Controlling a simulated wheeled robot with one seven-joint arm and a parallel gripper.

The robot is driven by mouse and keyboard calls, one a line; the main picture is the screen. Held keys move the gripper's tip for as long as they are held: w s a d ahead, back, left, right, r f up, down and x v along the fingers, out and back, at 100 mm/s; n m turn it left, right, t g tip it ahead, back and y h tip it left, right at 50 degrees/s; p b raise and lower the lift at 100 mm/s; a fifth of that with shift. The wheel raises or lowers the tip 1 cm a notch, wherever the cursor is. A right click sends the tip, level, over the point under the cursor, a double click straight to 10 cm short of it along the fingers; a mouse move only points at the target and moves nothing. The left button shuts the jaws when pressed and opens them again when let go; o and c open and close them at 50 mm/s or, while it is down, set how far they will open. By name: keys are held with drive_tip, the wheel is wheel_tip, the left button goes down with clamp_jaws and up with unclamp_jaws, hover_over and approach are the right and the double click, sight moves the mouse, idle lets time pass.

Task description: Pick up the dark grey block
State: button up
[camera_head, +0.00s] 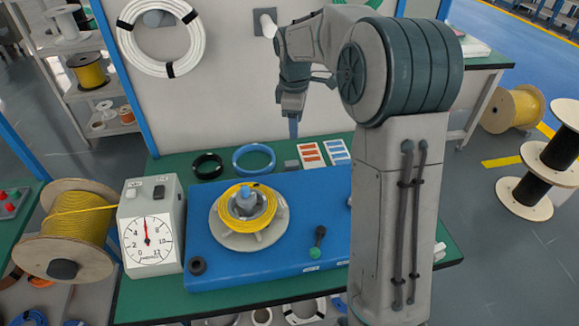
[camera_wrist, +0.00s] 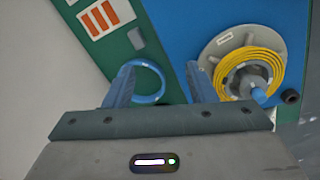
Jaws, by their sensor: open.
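A small grey block (camera_head: 291,165) lies on the green table top behind the blue machine base, between the blue ring and the printed cards. It also shows in the wrist view (camera_wrist: 136,38), beyond my fingertips and slightly left of the gap between them. My gripper (camera_head: 293,130) points down above the back of the table, over the block's area and apart from it. In the wrist view, my gripper's two blue fingers (camera_wrist: 160,67) stand wide apart with nothing held between them.
A blue ring (camera_head: 254,158) and a black ring (camera_head: 207,166) lie left of the block. Printed cards (camera_head: 311,154) lie on its right. The blue base (camera_head: 310,205) with a yellow cable coil (camera_head: 262,215) stands in front. A white panel (camera_head: 200,110) rises behind the table.

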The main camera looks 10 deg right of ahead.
sight(292, 163)
drive_tip(key=w+f+n+b, duration=0.2)
drive_tip(key=w+f+n, duration=0.2)
drive_tip(key=w+f, duration=0.45)
drive_tip(key=shift+g+y, duration=0.3)
drive_tip(key=shift+g, duration=0.1)
drive_tip(key=f, duration=1.4)
drive_tip(key=shift+s+d+f+p, duration=0.15)
drive_tip(key=shift+s+d+p, duration=0.1)
drive_tip(key=shift+d+p, duration=0.15)
drive_tip(key=c, duration=1.1)
